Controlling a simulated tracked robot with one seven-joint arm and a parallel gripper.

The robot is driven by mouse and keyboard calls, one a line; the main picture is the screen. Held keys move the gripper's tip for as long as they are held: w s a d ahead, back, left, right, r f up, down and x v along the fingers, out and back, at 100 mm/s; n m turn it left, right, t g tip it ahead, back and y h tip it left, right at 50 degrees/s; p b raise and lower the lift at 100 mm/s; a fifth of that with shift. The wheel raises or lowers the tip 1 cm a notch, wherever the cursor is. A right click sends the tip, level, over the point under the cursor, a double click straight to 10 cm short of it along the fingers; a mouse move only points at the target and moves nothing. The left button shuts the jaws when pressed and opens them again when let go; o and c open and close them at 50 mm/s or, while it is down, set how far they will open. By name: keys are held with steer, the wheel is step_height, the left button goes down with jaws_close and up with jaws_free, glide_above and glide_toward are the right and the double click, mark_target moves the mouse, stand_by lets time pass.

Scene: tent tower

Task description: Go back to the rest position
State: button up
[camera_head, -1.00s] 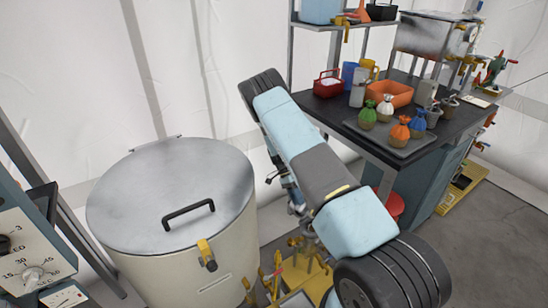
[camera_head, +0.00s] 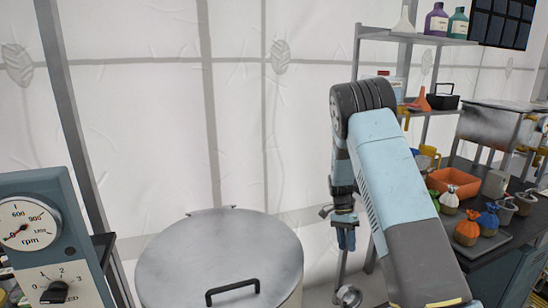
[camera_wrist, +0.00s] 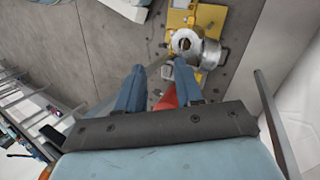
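My gripper (camera_head: 346,240) hangs fingers down below my raised forearm, in front of the pale tent wall and right of the lidded drum. In the wrist view its two blue fingers (camera_wrist: 159,88) stand apart, so it is open. I see nothing clearly held; a red object (camera_wrist: 168,98) shows in the gap, seemingly beyond the fingers. A round metal fitting (camera_head: 348,296) shows below the gripper, and metal parts (camera_wrist: 186,42) on a yellow base lie past the fingertips. My forearm hides part of the bench.
A large drum with a grey lid and black handle (camera_head: 228,260) stands at front centre. A machine with an rpm dial (camera_head: 30,225) is at the left. At the right are a bench with tied bags (camera_head: 466,230), an orange bin (camera_head: 453,182) and a shelf (camera_head: 425,38).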

steer(key=s+r+n+t, duration=0.2)
steer(key=s+r, duration=0.2)
steer(key=r, duration=0.5)
steer(key=s+a+r+n+t+y, duration=0.1)
steer(key=s+r+n, duration=0.1)
steer(key=s+r, duration=0.5)
steer(key=s+r+n+t, duration=0.1)
steer(key=s+r+t, duration=0.1)
steer(key=r, duration=0.9)
steer(key=s+r+n+t, duration=0.2)
steer(key=s+r+n, duration=0.1)
steer(key=s, duration=0.8)
steer(key=s+a+r+n+t, duration=0.1)
steer(key=s+r+n+t, duration=0.2)
steer(key=s, duration=0.8)
step_height(320, 180, up, 3)
steer(key=shift+s+a+f+t, duration=0.15)
steer(key=shift+s+t, duration=0.05)
steer(key=shift+t, duration=0.1)
